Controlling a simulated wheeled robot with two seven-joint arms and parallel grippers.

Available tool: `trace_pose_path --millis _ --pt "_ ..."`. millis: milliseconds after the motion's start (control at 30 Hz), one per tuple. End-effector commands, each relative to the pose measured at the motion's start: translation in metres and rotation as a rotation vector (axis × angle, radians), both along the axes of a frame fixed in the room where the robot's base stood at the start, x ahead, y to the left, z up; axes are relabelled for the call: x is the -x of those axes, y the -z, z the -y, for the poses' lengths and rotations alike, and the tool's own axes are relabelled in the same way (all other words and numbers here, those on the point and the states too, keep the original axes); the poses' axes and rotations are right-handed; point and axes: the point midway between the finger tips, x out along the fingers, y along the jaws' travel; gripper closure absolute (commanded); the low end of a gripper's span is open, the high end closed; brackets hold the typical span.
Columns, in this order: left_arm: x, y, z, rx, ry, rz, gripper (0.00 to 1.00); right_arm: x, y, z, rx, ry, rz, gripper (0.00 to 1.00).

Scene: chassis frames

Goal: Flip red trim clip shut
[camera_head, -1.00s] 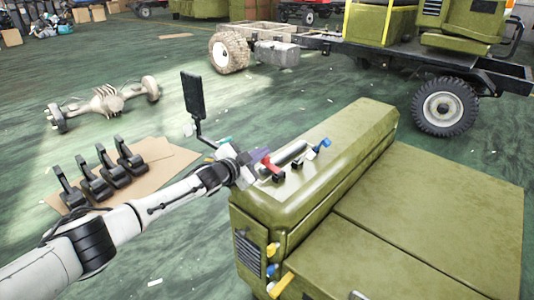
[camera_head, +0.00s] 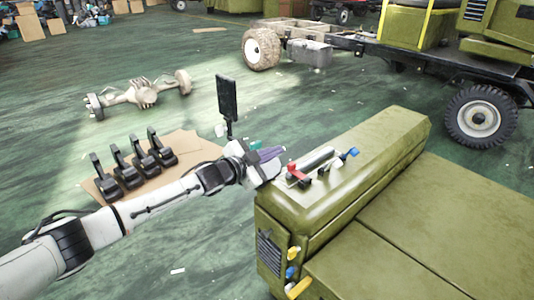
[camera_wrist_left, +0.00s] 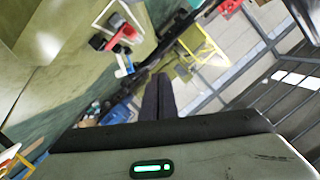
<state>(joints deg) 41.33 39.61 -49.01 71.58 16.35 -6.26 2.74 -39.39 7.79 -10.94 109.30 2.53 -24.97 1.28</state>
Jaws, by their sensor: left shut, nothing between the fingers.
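The red trim clip (camera_head: 298,174) sits with black parts on the olive green housing (camera_head: 330,190), near its left end. A red and black piece (camera_wrist_left: 122,36) shows at the upper left of the left wrist view. I cannot tell for sure whether the clip's flap is raised or flat. My left gripper (camera_head: 277,153) is just left of and above the clip, apart from it. Its dark fingers (camera_wrist_left: 158,97) are together and empty in the left wrist view. My right gripper is in neither view.
Black pedal-like parts (camera_head: 150,158) rest on cardboard at left. A truck chassis stands behind.

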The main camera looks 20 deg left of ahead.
Motion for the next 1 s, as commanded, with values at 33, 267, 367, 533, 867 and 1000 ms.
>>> trace_pose_path --millis 33,267,367,533,867,1000 --pt "0.007 -0.001 -0.004 -0.001 0.0 0.0 1.0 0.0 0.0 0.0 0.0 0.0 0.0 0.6" --pt "0.023 -0.006 -0.011 0.0 0.0 0.0 1.0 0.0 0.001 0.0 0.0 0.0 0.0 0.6" --pt "0.024 -0.007 -0.011 0.0 0.001 0.001 1.0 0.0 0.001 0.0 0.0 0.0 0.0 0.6" --pt "0.024 -0.007 -0.011 0.001 0.0 0.0 1.0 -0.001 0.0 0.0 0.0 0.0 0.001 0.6" --pt "0.026 -0.003 -0.008 0.005 0.003 -0.006 1.0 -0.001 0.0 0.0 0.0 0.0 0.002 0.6" --pt "0.048 0.033 0.02 0.047 0.022 -0.061 1.0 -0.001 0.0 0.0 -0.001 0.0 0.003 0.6"
